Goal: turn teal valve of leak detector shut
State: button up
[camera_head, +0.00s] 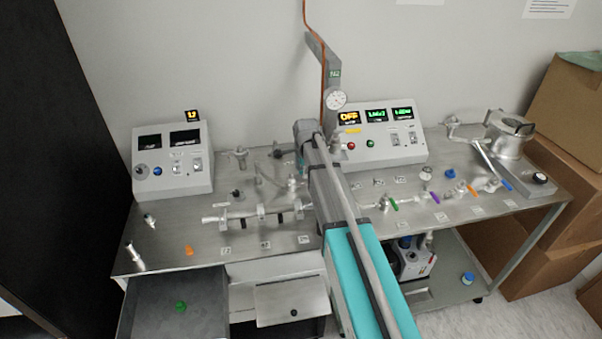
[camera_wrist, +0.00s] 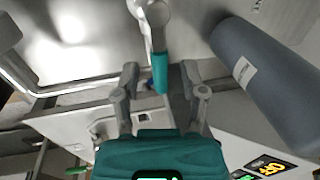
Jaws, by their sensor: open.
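The teal valve handle (camera_wrist: 160,72) shows in the wrist view as a short lever at the end of a bright metal fitting (camera_wrist: 151,18). My gripper (camera_wrist: 159,84) is open. Its two grey fingers stand on either side of the teal handle, with visible gaps, and I see no clear contact. The handle's depth between the fingers is hard to judge. In the head view my arm reaches over the middle of the bench and hides most of the gripper and the valve.
A grey cylinder (camera_wrist: 265,75) lies close to the right finger. The control box with lit displays (camera_head: 385,138) stands behind my arm. Other valves with green (camera_head: 393,203), purple (camera_head: 435,198) and orange handles line the bench's right side. An open drawer (camera_head: 175,305) juts out front left.

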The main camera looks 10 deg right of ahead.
dwell(0.3)
grip_shut()
